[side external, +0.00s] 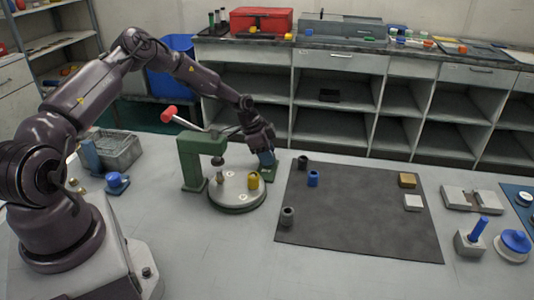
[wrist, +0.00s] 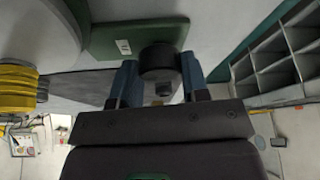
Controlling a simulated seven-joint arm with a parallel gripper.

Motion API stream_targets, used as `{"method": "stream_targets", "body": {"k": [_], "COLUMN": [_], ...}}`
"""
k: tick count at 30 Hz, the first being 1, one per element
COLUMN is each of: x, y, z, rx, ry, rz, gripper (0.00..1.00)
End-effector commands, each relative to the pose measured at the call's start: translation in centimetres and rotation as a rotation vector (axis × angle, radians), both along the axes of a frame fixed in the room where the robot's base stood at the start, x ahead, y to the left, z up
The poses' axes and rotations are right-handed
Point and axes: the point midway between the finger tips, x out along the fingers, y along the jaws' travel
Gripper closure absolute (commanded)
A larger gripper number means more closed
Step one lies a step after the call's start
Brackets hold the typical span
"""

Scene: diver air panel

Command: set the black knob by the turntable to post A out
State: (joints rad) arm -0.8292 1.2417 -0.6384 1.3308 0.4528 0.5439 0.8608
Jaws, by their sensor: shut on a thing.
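The black knob (wrist: 158,62) is between the two blue fingers of my gripper (wrist: 158,85) in the wrist view, and the gripper is shut on it. The knob stands by a green plate (wrist: 105,40) with a small white label; its marks are too small to read. In the side view my gripper (side external: 266,160) points down just behind and right of the turntable (side external: 237,199), and the knob is hidden there. The turntable has a pale top and a green rim. A yellow piece (side external: 253,180) and a grey-brown piece (side external: 220,178) stand on it. The knob's setting cannot be told.
A green press (side external: 193,165) with a red-ended lever (side external: 169,114) stands left of my gripper. A dark mat (side external: 360,215) with several small parts lies to the right. A grey bin (side external: 118,150) is at the left. Shelves (side external: 335,100) stand behind the table.

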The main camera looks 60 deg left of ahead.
Motion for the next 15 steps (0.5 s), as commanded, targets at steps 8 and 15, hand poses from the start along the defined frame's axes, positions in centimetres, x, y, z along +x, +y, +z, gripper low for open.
{"method": "stream_targets", "body": {"k": [8,15], "x": [-0.02,-0.02], "y": [0.05,0.04], "z": [-0.01,-0.03], "rx": [0.002,0.002], "ry": [0.001,0.000], "rz": [-0.004,-0.003], "gripper": [0.82,0.33]}}
